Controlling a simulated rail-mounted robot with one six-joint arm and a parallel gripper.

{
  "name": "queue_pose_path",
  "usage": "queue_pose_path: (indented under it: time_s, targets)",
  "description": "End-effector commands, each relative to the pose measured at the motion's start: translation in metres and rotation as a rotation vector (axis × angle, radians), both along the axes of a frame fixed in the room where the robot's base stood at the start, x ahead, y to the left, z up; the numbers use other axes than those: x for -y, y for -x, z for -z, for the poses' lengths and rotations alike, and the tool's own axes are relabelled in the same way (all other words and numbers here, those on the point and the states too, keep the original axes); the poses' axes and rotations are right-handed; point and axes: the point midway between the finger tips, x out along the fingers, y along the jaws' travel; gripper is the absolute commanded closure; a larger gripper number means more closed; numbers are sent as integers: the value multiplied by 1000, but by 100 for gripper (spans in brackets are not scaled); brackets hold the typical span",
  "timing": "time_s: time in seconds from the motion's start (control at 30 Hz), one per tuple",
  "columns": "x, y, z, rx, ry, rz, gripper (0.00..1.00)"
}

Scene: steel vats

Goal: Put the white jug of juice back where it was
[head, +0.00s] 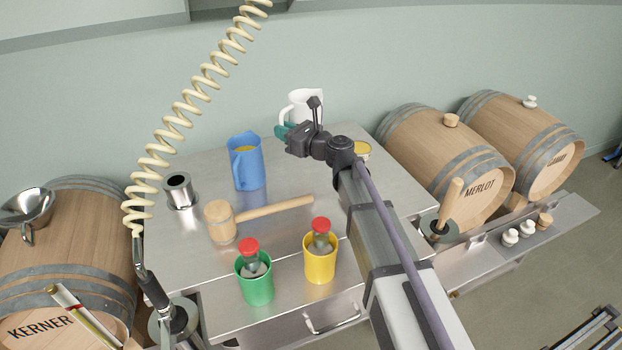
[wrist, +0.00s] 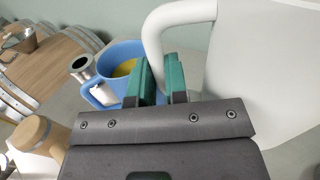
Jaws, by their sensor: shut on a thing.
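The white jug (head: 303,103) shows upright at the back of the steel table (head: 190,240) in the head view, partly hidden behind my gripper. In the wrist view the jug (wrist: 265,70) fills the right side, with its handle (wrist: 165,25) reaching down to the green fingers. My gripper (head: 283,132) is shut on the handle; its fingertips also show in the wrist view (wrist: 162,75). The jug's base and contents are hidden, and I cannot tell whether it touches the table.
A blue jug (head: 246,165) of yellow juice stands left of my gripper. A steel cylinder (head: 180,191), a wooden mallet (head: 220,222), a green cup (head: 256,283) and a yellow cup (head: 320,262) stand on the table. Barrels (head: 455,165) flank the table.

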Motion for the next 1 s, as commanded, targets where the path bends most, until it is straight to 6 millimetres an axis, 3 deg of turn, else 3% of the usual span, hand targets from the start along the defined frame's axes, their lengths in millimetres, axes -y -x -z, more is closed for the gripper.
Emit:
queue_pose_path:
  time_s: [0.17, 0.43, 0.63, 0.83, 1.0]
  targets:
    - [-2, 0, 7, 0, 0, -10, 100]
    - [-1, 0, 66, 0, 0, -8, 100]
    - [-1, 0, 70, 0, 0, -8, 100]
    - [-1, 0, 106, 0, 0, -8, 100]
    - [-1, 0, 101, 0, 0, -8, 100]
